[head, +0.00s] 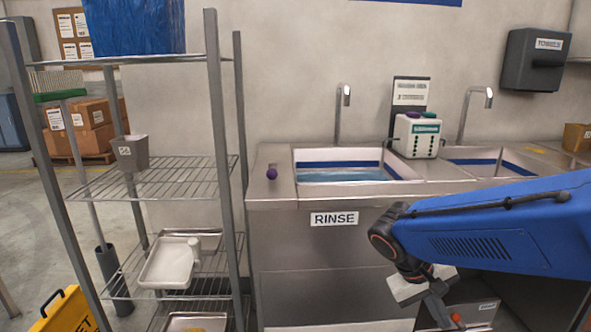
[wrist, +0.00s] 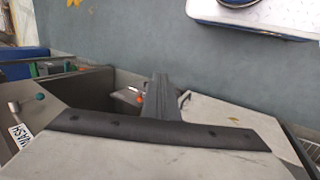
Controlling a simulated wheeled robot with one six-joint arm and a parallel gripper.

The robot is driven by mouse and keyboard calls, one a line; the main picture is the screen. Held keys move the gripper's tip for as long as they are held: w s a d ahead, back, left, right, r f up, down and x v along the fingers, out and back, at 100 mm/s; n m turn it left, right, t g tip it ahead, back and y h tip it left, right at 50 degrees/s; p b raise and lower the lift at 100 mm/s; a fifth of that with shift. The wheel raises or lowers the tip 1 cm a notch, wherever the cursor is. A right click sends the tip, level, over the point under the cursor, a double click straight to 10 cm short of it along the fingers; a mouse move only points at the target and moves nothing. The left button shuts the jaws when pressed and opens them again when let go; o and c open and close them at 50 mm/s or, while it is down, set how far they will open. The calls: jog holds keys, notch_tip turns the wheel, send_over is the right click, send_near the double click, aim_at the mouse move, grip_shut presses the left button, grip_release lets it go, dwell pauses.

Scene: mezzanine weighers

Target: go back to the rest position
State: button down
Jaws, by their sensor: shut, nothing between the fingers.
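My gripper (head: 442,314) hangs low at the lower right of the head view, at the end of my blue arm. It is in front of the steel sink unit and below the height of its top. In the wrist view my gripper (wrist: 160,82) shows with its dark fingers together. Nothing is held between them. Part of the sink unit's front is hidden behind my arm.
The steel sink counter (head: 272,190) has a basin marked RINSE, with a purple knob (head: 271,173) and a white jug (head: 416,136) on top. A wire shelf rack (head: 222,150) stands left. A yellow floor sign (head: 68,312) is lower left. Grey floor (wrist: 130,30) shows in the wrist view.

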jog(key=s+a+r+t+y, duration=0.2)
jog(key=s+t+y, duration=0.3)
jog(key=s, duration=0.4)
jog(key=shift+a+r+y, duration=0.3)
jog(key=shift+r+y, duration=0.3)
jog(key=shift+r, duration=0.3)
